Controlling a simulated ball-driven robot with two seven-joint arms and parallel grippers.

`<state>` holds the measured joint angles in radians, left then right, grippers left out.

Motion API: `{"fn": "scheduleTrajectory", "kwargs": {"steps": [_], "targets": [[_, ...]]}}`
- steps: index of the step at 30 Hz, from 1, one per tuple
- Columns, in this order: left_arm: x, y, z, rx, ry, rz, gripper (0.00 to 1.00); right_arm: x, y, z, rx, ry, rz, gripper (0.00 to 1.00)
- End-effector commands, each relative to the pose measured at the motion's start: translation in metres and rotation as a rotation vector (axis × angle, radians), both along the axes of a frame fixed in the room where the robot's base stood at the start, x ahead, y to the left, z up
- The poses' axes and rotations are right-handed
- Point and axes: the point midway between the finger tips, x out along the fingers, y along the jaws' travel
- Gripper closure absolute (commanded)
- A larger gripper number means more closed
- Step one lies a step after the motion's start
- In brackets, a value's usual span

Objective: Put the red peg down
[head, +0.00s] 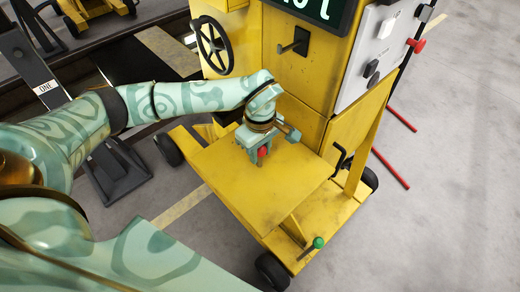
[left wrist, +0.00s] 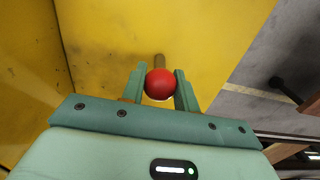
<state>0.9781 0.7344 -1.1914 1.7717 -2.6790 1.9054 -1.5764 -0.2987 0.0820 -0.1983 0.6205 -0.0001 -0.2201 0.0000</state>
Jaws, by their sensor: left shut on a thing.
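My left gripper (head: 260,153) is over the flat yellow shelf (head: 290,185) of the yellow machine. It is shut on the red peg (head: 263,153), whose red round head shows low between the fingers. In the left wrist view, the red ball head (left wrist: 160,84) sits between the two green fingers of the left gripper (left wrist: 161,88). I cannot tell whether the peg touches the shelf. My right gripper is not in view.
The yellow machine (head: 300,65) rises behind the shelf, with a black handwheel (head: 212,46) and a white panel (head: 375,50) with a red knob. Red bars (head: 390,168) lie on the floor at right.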

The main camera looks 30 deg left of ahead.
Motion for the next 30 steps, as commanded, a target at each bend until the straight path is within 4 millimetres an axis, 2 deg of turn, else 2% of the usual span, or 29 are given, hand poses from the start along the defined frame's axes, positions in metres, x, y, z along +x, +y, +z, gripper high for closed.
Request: {"fn": "scheduleTrajectory", "kwargs": {"steps": [3,4,6,14,17,20,30], "targets": [[0.000,0.000,-0.003,0.001,0.000,0.000,0.94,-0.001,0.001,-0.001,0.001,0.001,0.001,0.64],[0.000,0.000,-0.003,0.001,0.000,0.001,0.64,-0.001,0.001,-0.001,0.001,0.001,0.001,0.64],[0.000,0.000,-0.003,0.001,0.000,0.001,0.48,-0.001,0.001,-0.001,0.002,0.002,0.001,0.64],[0.000,0.000,-0.002,0.000,0.000,0.000,0.48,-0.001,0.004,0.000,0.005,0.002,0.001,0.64],[0.000,0.000,0.005,0.000,-0.002,-0.001,0.48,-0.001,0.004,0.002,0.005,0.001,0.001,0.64],[0.001,0.000,0.022,0.000,-0.005,-0.001,0.48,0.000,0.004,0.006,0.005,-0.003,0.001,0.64],[0.001,0.000,0.100,0.000,-0.005,0.000,0.48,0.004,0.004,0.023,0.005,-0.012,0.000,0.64]]}}
